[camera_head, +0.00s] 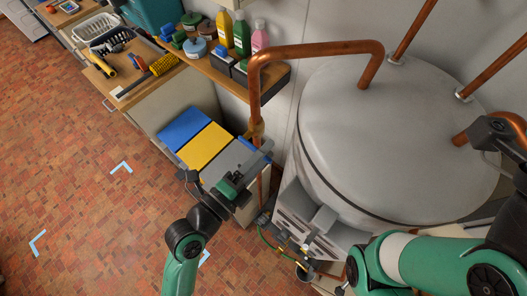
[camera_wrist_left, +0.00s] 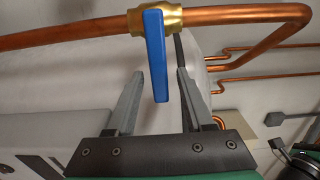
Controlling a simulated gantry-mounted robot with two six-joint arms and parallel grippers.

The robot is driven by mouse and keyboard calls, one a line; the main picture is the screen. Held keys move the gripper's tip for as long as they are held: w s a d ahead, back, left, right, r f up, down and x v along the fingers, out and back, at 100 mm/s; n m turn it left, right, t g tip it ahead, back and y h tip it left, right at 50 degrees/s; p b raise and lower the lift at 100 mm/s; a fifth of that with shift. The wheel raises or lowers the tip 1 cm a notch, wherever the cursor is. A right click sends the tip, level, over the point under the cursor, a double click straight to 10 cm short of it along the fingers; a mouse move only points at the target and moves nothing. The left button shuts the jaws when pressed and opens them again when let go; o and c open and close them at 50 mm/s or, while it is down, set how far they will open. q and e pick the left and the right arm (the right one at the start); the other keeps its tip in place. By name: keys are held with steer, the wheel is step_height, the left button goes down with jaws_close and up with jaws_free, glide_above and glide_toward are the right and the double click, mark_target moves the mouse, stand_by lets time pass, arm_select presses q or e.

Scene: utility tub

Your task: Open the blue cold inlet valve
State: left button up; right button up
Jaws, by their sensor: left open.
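The blue valve lever (camera_wrist_left: 156,55) hangs from a brass valve body (camera_wrist_left: 120,20) on a copper pipe in the left wrist view. The lever stands crosswise to the pipe. My left gripper (camera_wrist_left: 161,76) is open, with one finger on each side of the lever's lower part; I see gaps and no clear contact. In the head view the brass valve (camera_head: 255,130) sits on the vertical copper pipe, with my left gripper (camera_head: 258,156) just below it.
A large grey tank (camera_head: 390,135) stands right of the pipe. A wooden shelf (camera_head: 215,62) with bottles is behind. A cabinet with blue, yellow and grey panels (camera_head: 203,147) is close to my left gripper. The brick floor (camera_head: 70,180) at left is clear.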

arm_select(q)
jaws_close()
stand_by(1.4)
